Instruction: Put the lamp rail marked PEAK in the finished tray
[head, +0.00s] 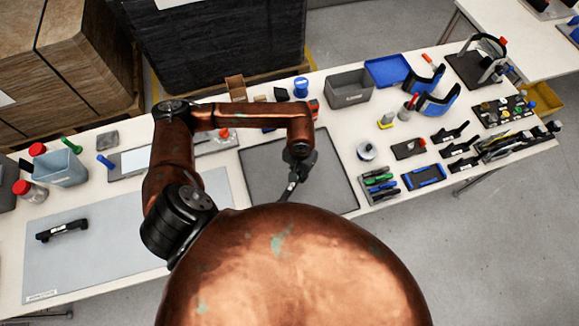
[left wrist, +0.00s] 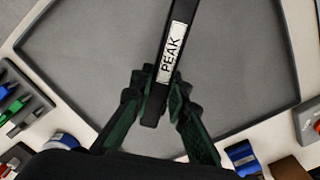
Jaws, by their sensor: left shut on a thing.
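The lamp rail marked PEAK is a dark bar with a white label (left wrist: 171,54) that reads PEAK in the left wrist view. My left gripper (left wrist: 156,98) is shut on one end of it, and the bar runs away from the fingers. In the head view the left gripper (head: 294,180) is over a dark grey rimmed tray (head: 335,182), and the rail (head: 287,193) shows only small below it. The tray floor (left wrist: 240,62) lies behind the rail in the wrist view. I cannot tell whether the rail touches it. No other part lies on the visible tray floor. My right gripper is out of view.
A similar black part (head: 62,230) lies on the grey mat (head: 110,262) at left. Several black parts with white labels (head: 460,148) lie at right. A grey bin (head: 349,88) stands behind the tray; a white spool (head: 366,151) and a rack (head: 379,186) stand right of it.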

